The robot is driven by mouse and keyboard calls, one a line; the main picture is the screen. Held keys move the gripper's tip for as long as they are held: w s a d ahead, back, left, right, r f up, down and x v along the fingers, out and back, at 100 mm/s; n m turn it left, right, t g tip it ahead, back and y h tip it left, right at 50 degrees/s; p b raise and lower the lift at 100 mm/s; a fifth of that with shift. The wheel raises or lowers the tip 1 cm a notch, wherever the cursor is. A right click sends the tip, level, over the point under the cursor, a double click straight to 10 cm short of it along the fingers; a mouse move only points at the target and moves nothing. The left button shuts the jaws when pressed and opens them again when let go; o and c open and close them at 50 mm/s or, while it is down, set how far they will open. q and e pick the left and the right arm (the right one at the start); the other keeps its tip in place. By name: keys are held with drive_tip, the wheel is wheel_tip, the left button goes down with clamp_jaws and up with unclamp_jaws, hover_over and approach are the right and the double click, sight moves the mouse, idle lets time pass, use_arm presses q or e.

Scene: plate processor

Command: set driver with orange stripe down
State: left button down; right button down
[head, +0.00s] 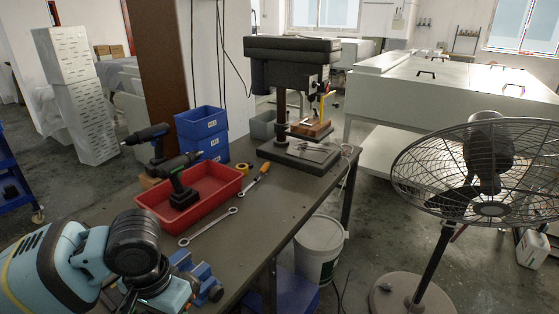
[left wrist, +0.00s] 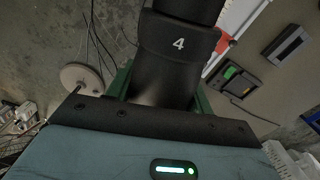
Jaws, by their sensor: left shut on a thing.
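My left arm comes in from the left in the head view, and its black wrist (head: 135,243) is over the near left of the bench. My left gripper's fingertips are hidden there. In the left wrist view a dark thing marked with a white 4 (left wrist: 172,50) sits close in front of the camera, with green parts at its sides; my left gripper is shut on it. I see no orange stripe on it. My right gripper is not in view.
A wrench (head: 208,228), an orange-handled tool (head: 264,168) and yellow tape (head: 243,168) lie on the bench (head: 272,212). Blue bins (head: 203,124) and a drill press (head: 285,62) stand farther back. The bench's right front is clear. A fan (head: 485,165) stands on the floor.

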use_arm(q)
drive_tip(key=n, duration=0.1)
drive_tip(key=a+n, duration=0.1)
drive_tip(key=n, duration=0.1)
drive_tip(key=shift+s+a+r+n, duration=0.25)
drive_tip(key=shift+a+r+n, duration=0.05)
drive_tip(key=shift+n, duration=0.1)
drive_tip(key=shift+w, duration=0.1)
